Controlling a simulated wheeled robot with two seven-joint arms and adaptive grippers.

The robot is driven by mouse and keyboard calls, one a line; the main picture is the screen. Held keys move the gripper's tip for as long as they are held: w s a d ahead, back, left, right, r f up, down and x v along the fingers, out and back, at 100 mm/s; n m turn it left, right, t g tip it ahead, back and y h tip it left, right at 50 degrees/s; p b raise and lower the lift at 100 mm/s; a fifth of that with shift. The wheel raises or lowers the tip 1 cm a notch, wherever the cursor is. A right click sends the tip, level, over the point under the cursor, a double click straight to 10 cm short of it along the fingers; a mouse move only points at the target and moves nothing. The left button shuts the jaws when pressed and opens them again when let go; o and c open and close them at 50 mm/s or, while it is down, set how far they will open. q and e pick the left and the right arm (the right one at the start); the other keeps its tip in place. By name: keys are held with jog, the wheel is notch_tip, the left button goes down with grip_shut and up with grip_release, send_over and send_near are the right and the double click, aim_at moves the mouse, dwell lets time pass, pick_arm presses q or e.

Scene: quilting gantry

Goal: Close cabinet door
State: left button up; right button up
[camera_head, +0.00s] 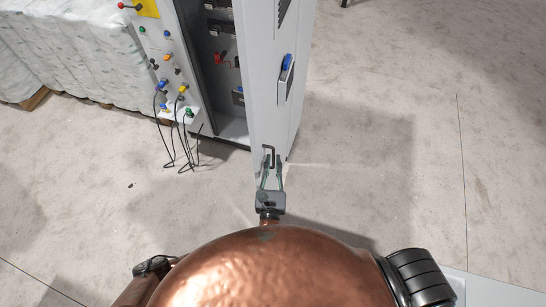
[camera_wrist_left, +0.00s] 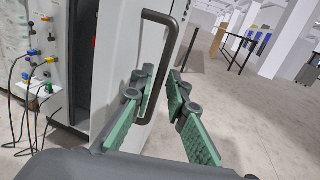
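The cabinet door (camera_head: 272,95) is a tall light-grey panel standing open, its face also filling the middle left of the left wrist view (camera_wrist_left: 119,65). A dark bent bar handle (camera_wrist_left: 169,45) is on the door near its lower end. My left gripper (camera_head: 271,162) is at this handle, with its green-padded fingers spread apart. In the left wrist view the bar's lower part runs between the fingers (camera_wrist_left: 161,75), closer to the left one; I cannot tell whether they touch. My right gripper is not in view.
The open cabinet (camera_head: 233,130) shows red and dark parts inside. A side panel (camera_head: 165,60) has coloured knobs and hanging black cables (camera_head: 172,140). A white quilted bulk (camera_head: 75,55) stands at left. The floor (camera_head: 400,130) to the right of the door is clear.

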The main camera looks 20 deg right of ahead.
pick_arm(q)
jog(key=shift+x, duration=1.1)
grip_shut()
jog(key=shift+a, duration=0.1)
